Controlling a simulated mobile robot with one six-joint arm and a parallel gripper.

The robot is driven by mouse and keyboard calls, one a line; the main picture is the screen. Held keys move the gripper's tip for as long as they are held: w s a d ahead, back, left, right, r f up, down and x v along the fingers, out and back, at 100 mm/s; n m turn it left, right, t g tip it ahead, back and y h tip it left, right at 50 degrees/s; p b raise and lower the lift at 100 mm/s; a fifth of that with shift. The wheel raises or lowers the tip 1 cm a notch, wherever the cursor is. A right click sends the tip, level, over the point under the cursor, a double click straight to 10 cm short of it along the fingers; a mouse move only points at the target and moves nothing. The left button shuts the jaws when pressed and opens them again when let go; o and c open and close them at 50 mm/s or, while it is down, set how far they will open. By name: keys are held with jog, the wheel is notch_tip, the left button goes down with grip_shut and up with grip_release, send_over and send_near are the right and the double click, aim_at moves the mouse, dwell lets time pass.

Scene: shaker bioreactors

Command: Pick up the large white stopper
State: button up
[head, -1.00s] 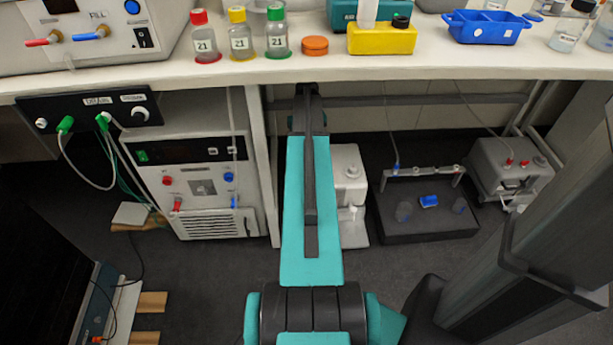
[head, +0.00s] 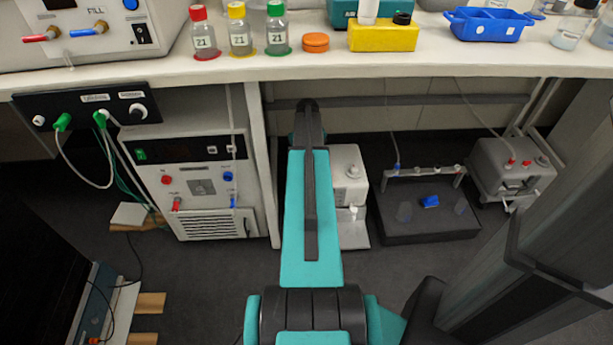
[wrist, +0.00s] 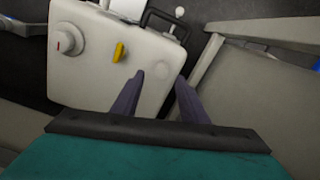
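I cannot make out a large white stopper for certain in either view. A small white round piece (wrist: 182,10) shows at the top of the wrist view, too small to identify. My gripper (wrist: 161,77) is open, with two dark purple fingers apart and nothing between them. It points at the white pump-like unit (wrist: 95,75), which has a round white knob (wrist: 68,40) and a yellow lever (wrist: 119,52). In the head view my gripper is hidden behind my teal arm, which reaches below the bench.
The bench edge (head: 420,68) runs above my arm. On it stand bottles with red, yellow and green caps (head: 240,35), an orange lid (head: 315,42), a yellow block (head: 383,37) and a blue tray (head: 487,24). Below are a control cabinet (head: 195,190) and a dark shaker platform (head: 425,225).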

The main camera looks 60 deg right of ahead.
jog(key=shift+w+a+f+b, duration=0.1)
jog(key=shift+f+b, duration=0.7)
jog(key=shift+f, duration=1.8)
grip_shut()
